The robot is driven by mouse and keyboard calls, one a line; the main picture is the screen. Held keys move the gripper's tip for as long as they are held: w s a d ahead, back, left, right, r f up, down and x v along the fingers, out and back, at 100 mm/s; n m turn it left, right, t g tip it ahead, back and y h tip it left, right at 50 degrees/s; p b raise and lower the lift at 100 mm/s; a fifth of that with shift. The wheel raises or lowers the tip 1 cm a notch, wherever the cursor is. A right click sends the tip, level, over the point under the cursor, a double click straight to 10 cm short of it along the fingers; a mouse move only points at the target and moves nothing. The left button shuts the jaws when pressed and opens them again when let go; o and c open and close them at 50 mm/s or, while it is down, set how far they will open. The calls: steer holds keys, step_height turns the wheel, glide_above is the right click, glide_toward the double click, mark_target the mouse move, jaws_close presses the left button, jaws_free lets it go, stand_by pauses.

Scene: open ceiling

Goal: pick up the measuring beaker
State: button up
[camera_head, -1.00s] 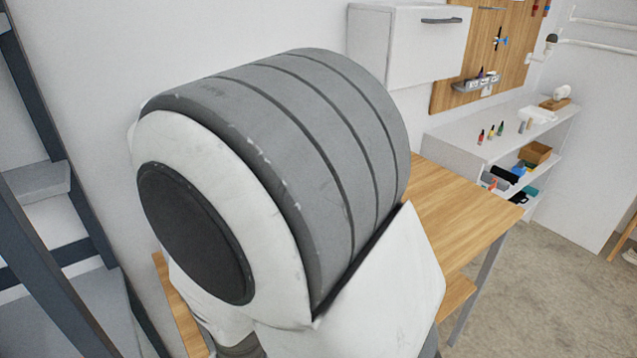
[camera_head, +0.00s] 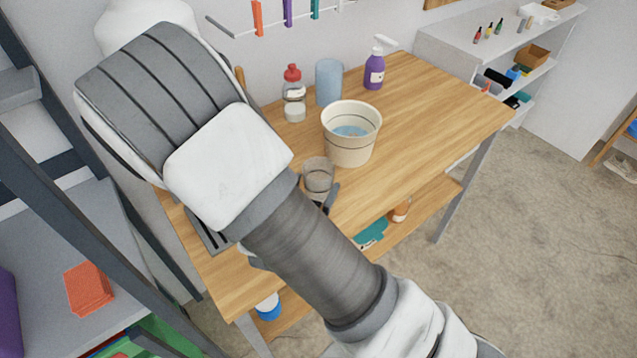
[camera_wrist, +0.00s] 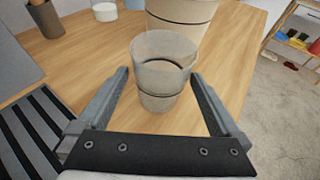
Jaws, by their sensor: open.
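The measuring beaker (camera_wrist: 161,72) is a clear, greyish cup standing upright on the wooden table. In the wrist view it stands between and slightly beyond the two fingers of my gripper (camera_wrist: 160,88), which is open and empty. In the head view the beaker (camera_head: 318,176) shows just past my arm, in front of the cream bucket. One dark finger of my gripper (camera_head: 328,196) shows beside it; the rest of the gripper is hidden behind my arm. I cannot tell whether a finger touches the beaker.
A cream bucket (camera_head: 350,148) with blue contents stands close behind the beaker. A red-capped bottle (camera_head: 293,90), a blue cylinder (camera_head: 328,84) and a purple spray bottle (camera_head: 374,74) stand farther back. A dark slatted rack (camera_wrist: 42,135) lies at left. The table's right side (camera_head: 440,115) is clear.

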mark_target(323, 173)
steer(key=shift+x, duration=3)
steer(key=shift+r, duration=0.2)
steer(key=c, duration=1.1)
